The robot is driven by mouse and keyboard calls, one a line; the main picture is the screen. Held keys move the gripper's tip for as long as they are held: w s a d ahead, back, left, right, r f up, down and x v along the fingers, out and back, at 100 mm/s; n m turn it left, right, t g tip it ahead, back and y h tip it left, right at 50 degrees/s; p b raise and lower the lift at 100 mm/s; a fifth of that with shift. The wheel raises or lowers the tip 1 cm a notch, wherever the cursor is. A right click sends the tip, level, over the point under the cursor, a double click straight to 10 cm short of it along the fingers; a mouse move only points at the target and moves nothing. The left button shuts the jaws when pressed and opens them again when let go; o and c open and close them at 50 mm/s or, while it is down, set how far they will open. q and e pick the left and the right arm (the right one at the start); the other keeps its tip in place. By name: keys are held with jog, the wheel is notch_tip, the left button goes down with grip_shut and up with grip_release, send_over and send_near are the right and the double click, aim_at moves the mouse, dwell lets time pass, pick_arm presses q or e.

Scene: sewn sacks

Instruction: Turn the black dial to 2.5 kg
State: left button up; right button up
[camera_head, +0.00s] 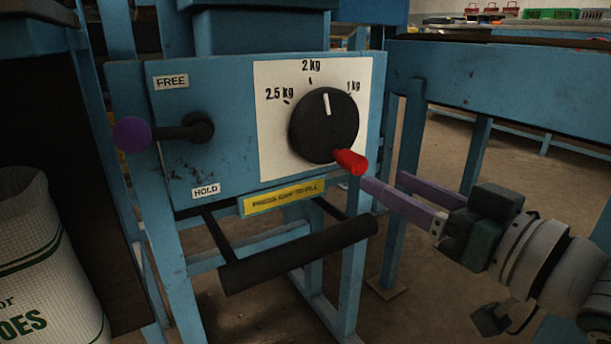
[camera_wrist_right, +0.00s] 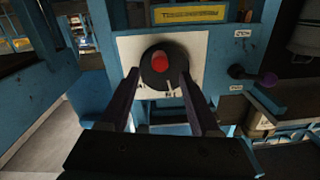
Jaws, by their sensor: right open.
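The black dial (camera_head: 312,140) sits on a white plate marked 2.5 kg, 2 kg and 1 kg, on the blue machine's front. Its white pointer line (camera_head: 326,104) points nearly straight up, close to the 2 kg mark and clearly away from 2.5 kg. A red handle (camera_head: 350,162) sticks out from the dial's lower right. My right gripper (camera_head: 382,181) is open, just below and right of the red handle. In the right wrist view the fingers (camera_wrist_right: 158,74) stretch toward the dial, with the red handle (camera_wrist_right: 158,60) showing between them. I cannot tell any contact. My left gripper is out of view.
A lever with a purple ball (camera_head: 132,134) stands left, between FREE and HOLD labels. A yellow sign (camera_head: 282,198) and a black padded bar (camera_head: 298,254) are below the dial. A white sack (camera_head: 45,265) stands lower left. Blue frame posts (camera_head: 408,170) rise behind my right gripper.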

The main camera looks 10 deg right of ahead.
aim_at(362, 170)
jog(key=b+x, duration=0.3)
jog(key=x, duration=0.3)
jog(key=shift+w+a+f, duration=0.1)
jog(key=shift+w, duration=0.25)
jog(key=shift+w+a+b, duration=0.2)
jog(key=shift+w+b, duration=0.15)
jog(key=shift+w, duration=0.1)
grip_shut()
